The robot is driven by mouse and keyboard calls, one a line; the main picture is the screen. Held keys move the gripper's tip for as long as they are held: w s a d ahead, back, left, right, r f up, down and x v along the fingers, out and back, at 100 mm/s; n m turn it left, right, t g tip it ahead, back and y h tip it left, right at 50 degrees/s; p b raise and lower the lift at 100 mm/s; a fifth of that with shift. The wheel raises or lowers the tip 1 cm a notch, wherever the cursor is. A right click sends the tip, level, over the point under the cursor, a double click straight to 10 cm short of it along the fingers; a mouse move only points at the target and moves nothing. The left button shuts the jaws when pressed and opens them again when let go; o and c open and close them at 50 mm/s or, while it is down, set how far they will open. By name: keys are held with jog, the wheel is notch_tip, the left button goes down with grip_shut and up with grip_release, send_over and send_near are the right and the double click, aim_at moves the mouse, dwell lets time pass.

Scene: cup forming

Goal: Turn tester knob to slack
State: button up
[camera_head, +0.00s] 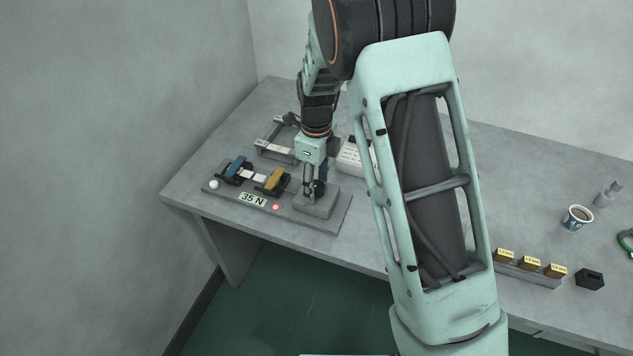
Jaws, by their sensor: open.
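The tester (328,223) is a flat grey plate near the left front edge of the table. It carries a blue clamp (234,167) and a yellow clamp (271,179), with a pale strip (254,173) between them. Its label (252,199) reads 35 N, and a red light (275,207) glows beside it. A raised grey block (317,203) stands at the plate's right end. My gripper (315,192) points down, open, right above this block. The knob cannot be made out; the fingers cover the block's top, and I cannot tell whether they touch anything.
A dark frame (277,139) and a white box (352,158) stand behind the tester. To the right are a cup (577,218), a rack with yellow-topped blocks (529,263) and a black block (589,279). My arm hides the table's middle.

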jog(key=shift+c, duration=0.4)
jog(key=c, duration=1.1)
